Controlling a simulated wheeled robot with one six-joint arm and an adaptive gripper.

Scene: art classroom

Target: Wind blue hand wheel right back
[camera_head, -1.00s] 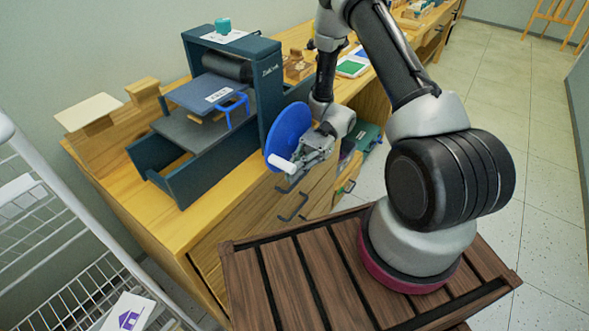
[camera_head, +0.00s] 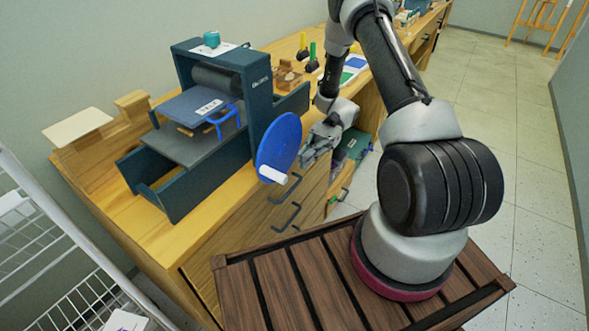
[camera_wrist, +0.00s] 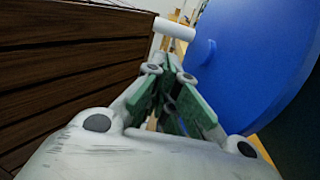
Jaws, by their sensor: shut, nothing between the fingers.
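The blue hand wheel (camera_head: 278,146) stands on the near side of the dark teal press (camera_head: 262,108). Its white handle (camera_head: 272,174) sticks out from the lower part of the wheel face toward me. My gripper (camera_head: 308,152) is just right of the wheel in the head view, its fingers pointing toward the wheel's rim. In the wrist view the blue wheel (camera_wrist: 255,60) fills the right side, and the white handle (camera_wrist: 174,28) lies beyond my closed fingertips (camera_wrist: 170,72). My gripper is shut and empty. Whether a finger touches the wheel cannot be told.
The press stands on a wooden bench (camera_head: 215,225) with drawer handles (camera_head: 284,217) below the wheel. A white wire rack (camera_head: 75,285) is at the left. Small tools and blocks (camera_head: 288,75) lie on the bench behind the press. Open floor (camera_head: 500,130) is at the right.

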